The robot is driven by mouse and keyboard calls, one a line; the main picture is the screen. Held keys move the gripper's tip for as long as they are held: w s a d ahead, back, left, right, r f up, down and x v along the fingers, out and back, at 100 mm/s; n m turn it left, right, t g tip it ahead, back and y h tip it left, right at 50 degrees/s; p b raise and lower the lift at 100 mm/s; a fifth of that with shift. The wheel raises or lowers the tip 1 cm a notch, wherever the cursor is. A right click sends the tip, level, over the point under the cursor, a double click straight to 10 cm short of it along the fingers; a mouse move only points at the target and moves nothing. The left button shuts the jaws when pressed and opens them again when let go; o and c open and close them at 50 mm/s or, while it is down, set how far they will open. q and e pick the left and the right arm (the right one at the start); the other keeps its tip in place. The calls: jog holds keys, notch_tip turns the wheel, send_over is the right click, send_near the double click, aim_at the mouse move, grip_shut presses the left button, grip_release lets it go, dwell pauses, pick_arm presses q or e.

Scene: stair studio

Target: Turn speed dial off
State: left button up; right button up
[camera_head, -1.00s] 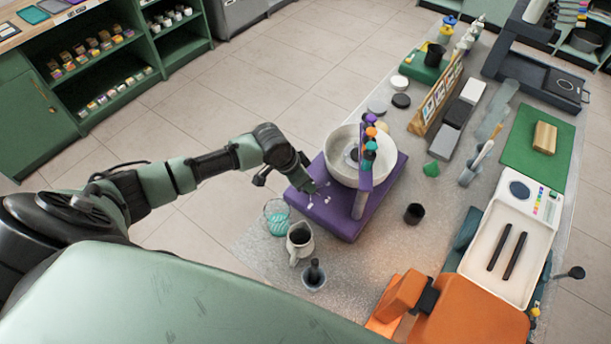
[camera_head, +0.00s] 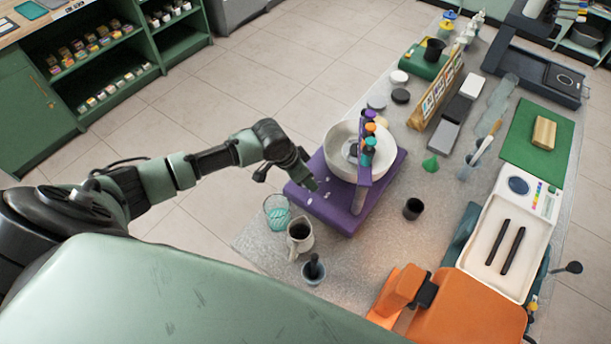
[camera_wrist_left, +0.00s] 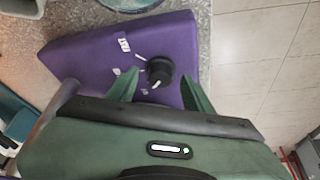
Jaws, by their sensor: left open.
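The speed dial is a round black knob (camera_wrist_left: 160,70) on a purple base (camera_wrist_left: 95,52), with white marks printed beside it in the left wrist view. The same purple base (camera_head: 330,208) stands on the table in the head view, with a white bowl (camera_head: 341,137) on it. My left gripper (camera_wrist_left: 162,88) is open, its two green fingers on either side of the knob. I cannot tell whether they touch it. In the head view the gripper (camera_head: 309,182) is at the base's left part, and the knob is hidden there. My right gripper is not in view.
A glass with teal contents (camera_head: 277,214), a white jug (camera_head: 300,237) and a small grey mortar (camera_head: 313,269) stand close in front of the base. A dark cup (camera_head: 413,208) is to the right.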

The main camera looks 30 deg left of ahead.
pick_arm(q)
jog(key=b+v, duration=0.1)
jog(key=v, duration=0.6)
jog(key=shift+r, duration=0.25)
jog(key=shift+a, duration=0.1)
